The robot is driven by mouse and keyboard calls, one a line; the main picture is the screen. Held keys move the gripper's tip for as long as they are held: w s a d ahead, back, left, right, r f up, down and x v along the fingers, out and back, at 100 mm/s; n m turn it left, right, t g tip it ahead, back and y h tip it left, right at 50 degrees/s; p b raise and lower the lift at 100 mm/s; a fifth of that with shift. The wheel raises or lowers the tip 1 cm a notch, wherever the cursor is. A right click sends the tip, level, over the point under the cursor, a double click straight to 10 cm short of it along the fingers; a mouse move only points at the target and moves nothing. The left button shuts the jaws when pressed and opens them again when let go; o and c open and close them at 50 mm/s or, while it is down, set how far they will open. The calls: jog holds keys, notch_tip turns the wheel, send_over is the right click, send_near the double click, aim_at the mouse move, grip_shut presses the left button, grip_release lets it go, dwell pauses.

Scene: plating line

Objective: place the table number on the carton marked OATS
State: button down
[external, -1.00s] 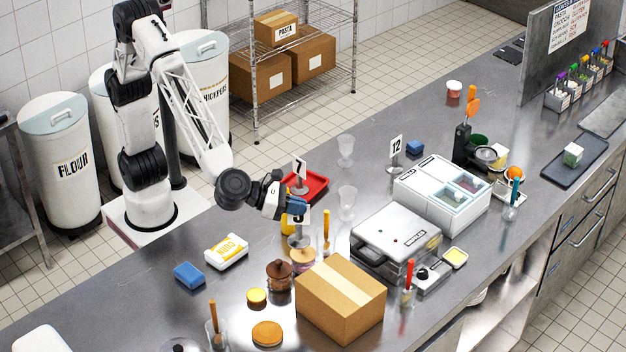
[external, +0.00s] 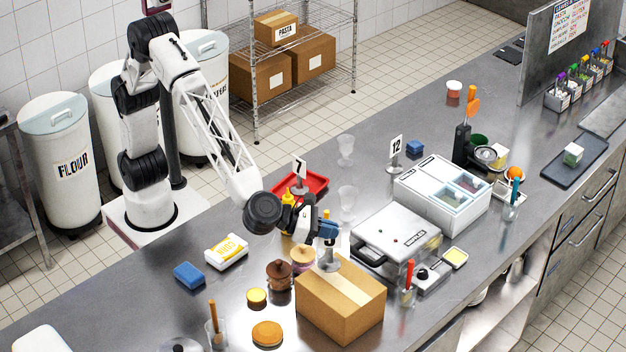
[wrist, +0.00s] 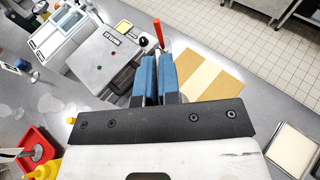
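My gripper (external: 327,238) has its blue fingers closed on a table number (external: 329,264) with a round metal base and a white card mostly hidden by the fingers. The base hangs upright over the far part of the brown taped carton (external: 342,308); I cannot tell if it touches. No OATS marking shows on the carton's visible faces. In the wrist view the blue fingers (wrist: 157,80) are close together with the carton (wrist: 225,84) just beyond them; the held number is hidden there.
A silver press (external: 385,240) is right of the carton. A brown pot (external: 279,274) and a cup with an orange-handled tool (external: 215,332) are left of it.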

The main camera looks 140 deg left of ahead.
jog(key=shift+w+f, duration=0.15)
jog(key=shift+w, duration=2.05)
jog(key=shift+f, duration=1.85)
jog(key=c, duration=1.3)
grip_release()
jog(key=shift+c, duration=0.2)
jog(key=v, duration=1.2)
